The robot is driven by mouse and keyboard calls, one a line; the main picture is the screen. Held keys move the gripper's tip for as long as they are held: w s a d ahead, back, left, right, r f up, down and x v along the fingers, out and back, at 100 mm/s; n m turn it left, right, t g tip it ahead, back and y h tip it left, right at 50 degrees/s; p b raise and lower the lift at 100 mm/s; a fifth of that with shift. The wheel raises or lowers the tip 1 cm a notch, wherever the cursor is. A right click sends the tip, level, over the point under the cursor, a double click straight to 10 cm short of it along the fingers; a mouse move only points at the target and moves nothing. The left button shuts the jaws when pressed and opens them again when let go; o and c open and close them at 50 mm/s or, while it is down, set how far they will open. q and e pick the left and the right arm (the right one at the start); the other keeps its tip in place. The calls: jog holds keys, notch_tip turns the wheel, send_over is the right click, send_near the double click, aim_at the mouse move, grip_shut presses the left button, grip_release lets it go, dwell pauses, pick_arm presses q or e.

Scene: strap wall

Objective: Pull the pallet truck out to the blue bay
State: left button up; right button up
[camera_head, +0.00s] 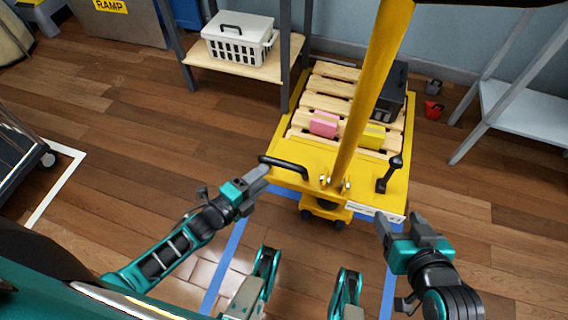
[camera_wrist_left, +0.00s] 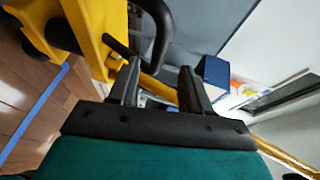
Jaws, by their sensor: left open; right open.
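The yellow pallet truck (camera_head: 300,160) stands ahead of me, with a slatted wooden pallet (camera_head: 333,73) on it. A tall yellow bar (camera_head: 365,90) rises from its near side. A black curved handle (camera_head: 284,163) is on its near left, and a black lever (camera_head: 389,176) is on its near right. My left gripper (camera_head: 257,176) is open at the left handle; in the left wrist view the handle (camera_wrist_left: 162,30) shows between and beyond the open fingers (camera_wrist_left: 160,78). My right gripper (camera_head: 405,222) is open and empty just below the truck's near right corner. Blue tape (camera_head: 226,256) marks the bay on the floor.
A pink box (camera_head: 323,124), a yellow box (camera_head: 373,136) and a black case (camera_head: 391,92) ride on the pallet. A shelf with a white basket (camera_head: 238,42) stands left of the truck. A grey rack (camera_head: 525,103) stands right. Wooden floor is open at left.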

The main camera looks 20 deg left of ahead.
pick_arm(q)
jog(key=b+x, duration=0.3)
jog(key=x, duration=0.6)
jog(key=shift+w+d+f, duration=0.15)
jog(key=shift+w+d, duration=0.05)
jog(key=shift+w, duration=0.15)
grip_shut()
